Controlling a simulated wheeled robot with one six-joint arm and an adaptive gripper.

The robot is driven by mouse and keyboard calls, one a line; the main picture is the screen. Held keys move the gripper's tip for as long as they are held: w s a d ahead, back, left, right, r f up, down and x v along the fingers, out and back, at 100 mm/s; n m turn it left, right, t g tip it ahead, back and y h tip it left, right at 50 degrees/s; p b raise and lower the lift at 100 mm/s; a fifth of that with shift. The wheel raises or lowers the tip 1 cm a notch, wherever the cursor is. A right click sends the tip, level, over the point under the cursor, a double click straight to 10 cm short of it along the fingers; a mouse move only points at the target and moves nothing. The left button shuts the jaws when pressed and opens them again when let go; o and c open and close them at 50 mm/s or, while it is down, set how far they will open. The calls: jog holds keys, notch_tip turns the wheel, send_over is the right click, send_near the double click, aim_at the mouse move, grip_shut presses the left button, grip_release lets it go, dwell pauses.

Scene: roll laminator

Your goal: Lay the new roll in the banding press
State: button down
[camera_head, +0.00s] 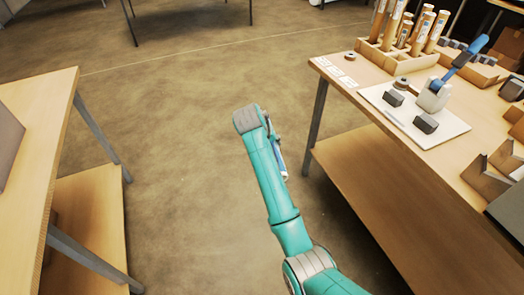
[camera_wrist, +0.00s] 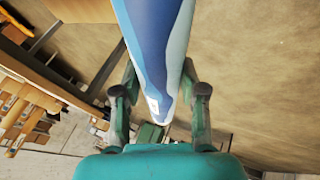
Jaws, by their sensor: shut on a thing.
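The new roll, a blue and pale grey-white roll (camera_wrist: 155,45), is held between the fingers of my gripper (camera_wrist: 160,98) in the wrist view. My gripper is shut on it, and the roll extends away toward the top of that view. In the head view only a small blue and white part of the roll (camera_head: 283,172) shows beside my teal arm, over open floor. What looks like the banding press (camera_head: 434,95), a white body with a blue lever tilted up, stands on a white board with two dark blocks (camera_head: 426,123) on the right table.
The right table (camera_head: 345,75) also holds a wooden rack (camera_head: 385,55) of upright rolls, small round pieces and brown open boxes (camera_head: 487,172). A left table (camera_head: 40,110) has a lower shelf. The floor (camera_head: 190,130) between the tables is clear.

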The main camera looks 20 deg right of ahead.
jog(key=w+d+r, duration=0.1)
jog(key=d+r, duration=0.3)
jog(key=d, duration=0.5)
jog(key=d+r+n, duration=0.1)
jog(key=d+r, duration=0.2)
jog(key=d, duration=0.6)
jog(key=w+d+r, duration=0.1)
jog(key=d+r, duration=0.3)
jog(key=d, duration=0.6)
jog(key=s+d+r, duration=0.3)
jog(key=d, duration=0.5)
jog(key=s+d+r+n+t+y, duration=0.1)
jog(key=s+d+r, duration=0.25)
jog(key=d, duration=0.35)
jog(key=s+d+r, duration=0.3)
jog(key=d+r, duration=0.1)
jog(key=d, duration=0.4)
jog(key=shift+w+d+f, duration=0.1)
jog(key=shift+f, duration=2.3)
jog(key=shift+w+d+f, duration=0.1)
jog(key=shift+f, duration=2.3)
jog(key=shift+s, duration=0.1)
jog(key=c, duration=0.6)
grip_release()
jog(key=shift+o, duration=0.2)
jog(key=shift+a+f, duration=0.1)
